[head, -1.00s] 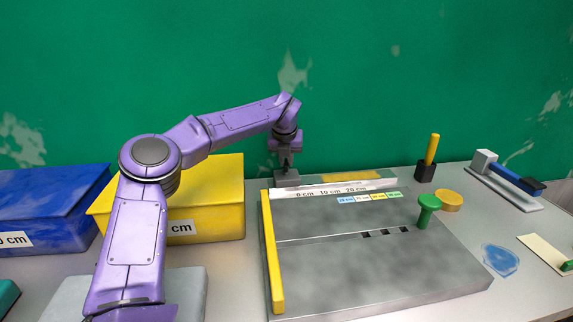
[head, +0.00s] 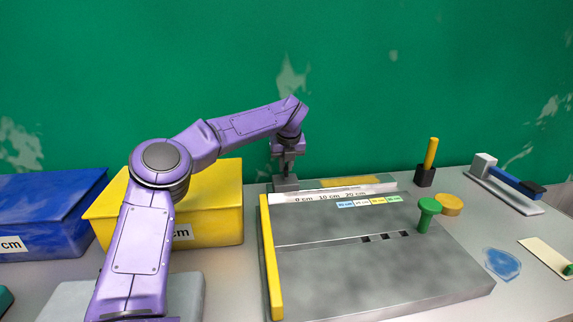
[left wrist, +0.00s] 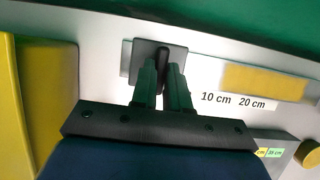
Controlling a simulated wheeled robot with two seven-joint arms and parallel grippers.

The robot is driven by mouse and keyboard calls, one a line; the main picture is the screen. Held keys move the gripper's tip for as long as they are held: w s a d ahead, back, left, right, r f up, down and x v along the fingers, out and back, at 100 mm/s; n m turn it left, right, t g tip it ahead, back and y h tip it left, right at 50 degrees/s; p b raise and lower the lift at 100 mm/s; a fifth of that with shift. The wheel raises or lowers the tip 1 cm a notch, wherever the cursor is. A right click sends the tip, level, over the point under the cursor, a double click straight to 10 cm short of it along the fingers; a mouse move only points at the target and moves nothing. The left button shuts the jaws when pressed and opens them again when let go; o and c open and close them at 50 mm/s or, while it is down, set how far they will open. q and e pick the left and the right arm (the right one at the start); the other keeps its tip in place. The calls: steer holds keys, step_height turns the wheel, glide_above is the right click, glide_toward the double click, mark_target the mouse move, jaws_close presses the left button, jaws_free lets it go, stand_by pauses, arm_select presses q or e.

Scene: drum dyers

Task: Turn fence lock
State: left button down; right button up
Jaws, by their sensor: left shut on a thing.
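The fence lock shows in the left wrist view as a dark square plate (left wrist: 141,53) with an upright black lever (left wrist: 163,60). In the head view its grey block (head: 285,185) sits at the back left corner of the grey board (head: 370,270), at the left end of the ruler strip. My left gripper (left wrist: 162,88) points down at it and is shut on the lever, with one finger on each side. The fingers hide the lever's lower part. In the head view the left gripper (head: 286,170) is small and partly merges with the block. My right gripper is not in view.
A yellow box (head: 205,215) and a blue box (head: 45,210) stand to the left. A yellow bar (head: 270,265) lines the board's left edge. A green knob (head: 427,212), a yellow disc (head: 450,204) and a black holder (head: 425,176) are at the right. The green wall (head: 400,80) is close behind.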

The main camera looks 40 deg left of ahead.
arm_select(q)
steer(key=c, duration=1.2)
jaws_free()
steer(key=shift+a+f, duration=0.1)
steer(key=shift+f, duration=0.1)
steer(key=shift+o, duration=0.4)
steer(key=shift+a, duration=0.1)
steer(key=v, duration=1)
steer(key=shift+r, duration=0.25)
